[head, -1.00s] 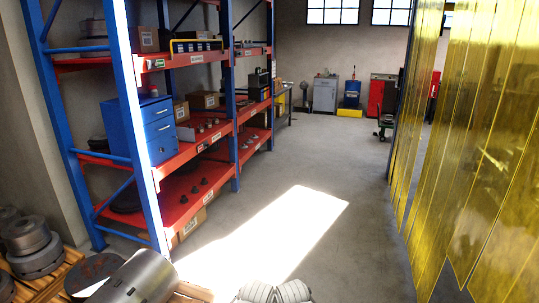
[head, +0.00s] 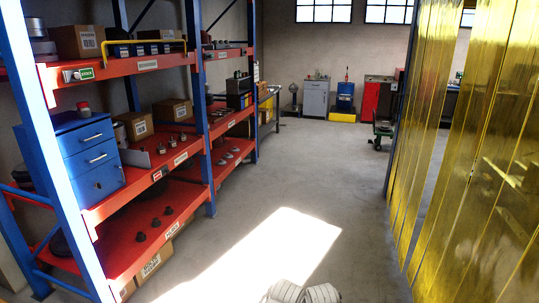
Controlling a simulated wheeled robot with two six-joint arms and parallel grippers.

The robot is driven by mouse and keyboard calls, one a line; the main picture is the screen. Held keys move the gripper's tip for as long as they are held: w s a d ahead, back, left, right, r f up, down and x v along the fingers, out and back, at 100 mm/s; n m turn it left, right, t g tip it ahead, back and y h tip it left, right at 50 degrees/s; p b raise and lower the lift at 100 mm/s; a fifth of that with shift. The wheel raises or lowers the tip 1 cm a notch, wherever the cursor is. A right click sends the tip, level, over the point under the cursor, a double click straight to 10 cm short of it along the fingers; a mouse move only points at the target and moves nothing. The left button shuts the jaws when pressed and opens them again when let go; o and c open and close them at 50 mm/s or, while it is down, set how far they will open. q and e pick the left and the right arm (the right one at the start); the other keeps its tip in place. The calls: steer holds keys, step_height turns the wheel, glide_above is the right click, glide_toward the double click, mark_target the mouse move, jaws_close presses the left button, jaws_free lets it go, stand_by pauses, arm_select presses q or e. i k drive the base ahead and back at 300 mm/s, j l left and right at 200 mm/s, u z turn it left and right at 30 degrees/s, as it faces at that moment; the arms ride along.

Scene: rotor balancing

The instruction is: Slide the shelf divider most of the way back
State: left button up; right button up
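A thin grey upright plate (head: 136,158), which looks like the shelf divider, stands on the middle red shelf (head: 160,181) of the blue-and-red rack. It is just right of the blue drawer cabinet (head: 82,153) and in front of a cardboard box (head: 137,124). It is small in the head view, and I cannot tell how far back it sits. Neither of my grippers is in view. Only grey rounded parts, seemingly my own body, show at the bottom edge.
Small dark parts (head: 154,223) stand on the lower shelf. Yellow strip curtains (head: 450,150) hang on the right. The grey floor (head: 320,170) between rack and curtain is clear.

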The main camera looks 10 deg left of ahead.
mark_target(136, 159)
steer(key=i+u, duration=0.1)
steer(key=i, duration=0.8)
steer(key=i+l, duration=0.1)
steer(key=i, duration=0.85)
steer(key=i+j+u, duration=0.2)
steer(key=i+u, duration=0.2)
steer(key=i, duration=0.25)
steer(key=i+u, duration=0.45)
steer(key=i, duration=0.2)
steer(key=i+l+u, duration=0.15)
steer(key=i+u, duration=0.25)
steer(key=i, duration=0.25)
steer(key=i+l+u, duration=0.25)
steer(key=i, duration=0.55)
steer(key=j, duration=0.1)
